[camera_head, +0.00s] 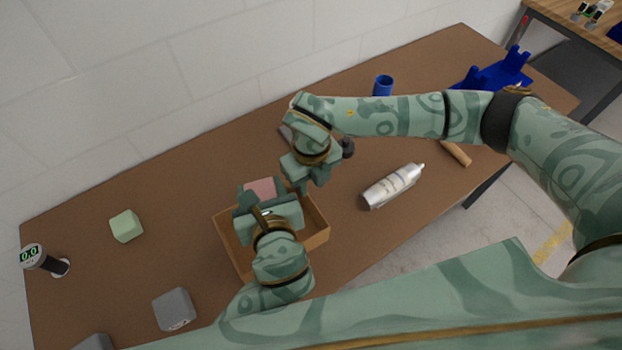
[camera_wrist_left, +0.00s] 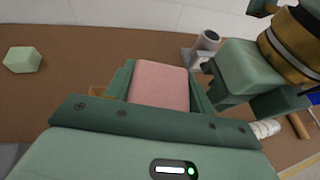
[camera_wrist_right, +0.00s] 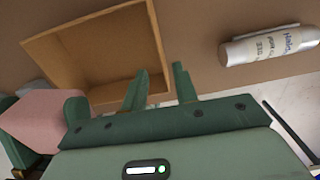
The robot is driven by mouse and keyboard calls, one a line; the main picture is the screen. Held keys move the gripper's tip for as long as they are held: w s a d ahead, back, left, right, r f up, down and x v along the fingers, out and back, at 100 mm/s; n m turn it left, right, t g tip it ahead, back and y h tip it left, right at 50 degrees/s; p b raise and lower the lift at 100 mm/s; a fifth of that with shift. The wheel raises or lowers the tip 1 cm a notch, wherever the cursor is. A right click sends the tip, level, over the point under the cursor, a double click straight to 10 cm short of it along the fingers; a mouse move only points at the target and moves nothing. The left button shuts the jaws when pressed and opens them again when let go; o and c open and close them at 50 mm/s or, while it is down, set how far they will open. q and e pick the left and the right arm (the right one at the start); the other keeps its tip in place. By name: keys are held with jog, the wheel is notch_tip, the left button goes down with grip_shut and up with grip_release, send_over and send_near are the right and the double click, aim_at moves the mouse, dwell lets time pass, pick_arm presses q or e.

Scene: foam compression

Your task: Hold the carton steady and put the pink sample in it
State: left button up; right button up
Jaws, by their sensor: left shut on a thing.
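The carton (camera_head: 318,239) is an open brown box on the table, partly hidden under my left gripper. Its inside (camera_wrist_right: 100,50) looks empty where it shows in the right wrist view. My left gripper (camera_head: 258,200) is shut on the pink sample (camera_head: 264,187), held above the carton's far left part. The pink sample (camera_wrist_left: 160,84) fills the space between the fingers in the left wrist view. My right gripper (camera_wrist_right: 160,85) has its fingers apart at a corner of the carton, with the carton wall's end between them. I cannot tell whether they touch it.
A blue cup (camera_head: 383,86), blue rack (camera_head: 495,75) and wooden cylinder (camera_head: 456,153) are farther right.

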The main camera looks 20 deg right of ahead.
aim_at(311, 214)
notch_tip(311, 214, down, 12)
jog(key=shift+r, duration=0.15)
dwell(0.3)
grip_shut()
